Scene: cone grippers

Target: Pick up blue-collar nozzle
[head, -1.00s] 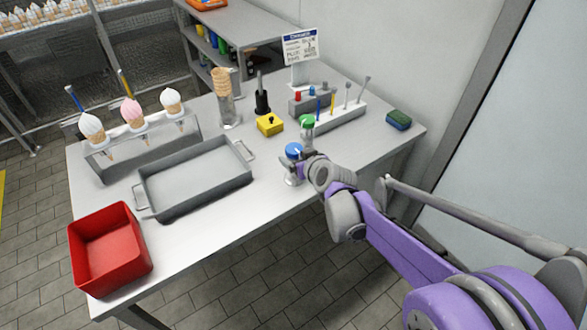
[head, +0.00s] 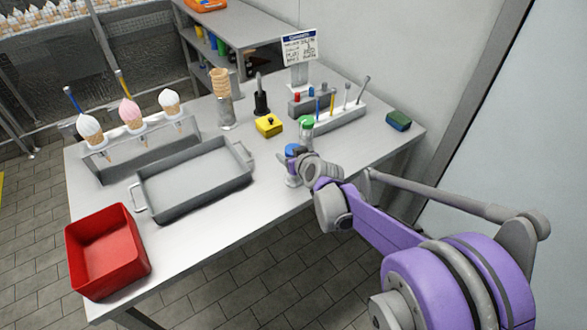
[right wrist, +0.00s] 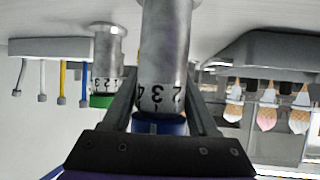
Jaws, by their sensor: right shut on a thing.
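The blue-collar nozzle (right wrist: 165,55) is a grey metal cylinder with a numbered band and a blue collar. In the upside-down right wrist view it stands between the two fingers of my right gripper (right wrist: 163,90), which is shut on it. In the head view the nozzle (head: 292,150) is upright at the table's front edge, partly covered by my right gripper (head: 299,162). I cannot tell whether its base touches the table. A green-collar nozzle (head: 306,123) stands just behind it; it also shows in the right wrist view (right wrist: 103,75). My left gripper is not in view.
A grey tray (head: 160,207) and a red bin (head: 107,285) are on the left. A cone rack (head: 150,150) stands behind them. A yellow block (head: 269,127), a tool holder (head: 340,122) and a green-blue sponge (head: 398,121) are at the back and right.

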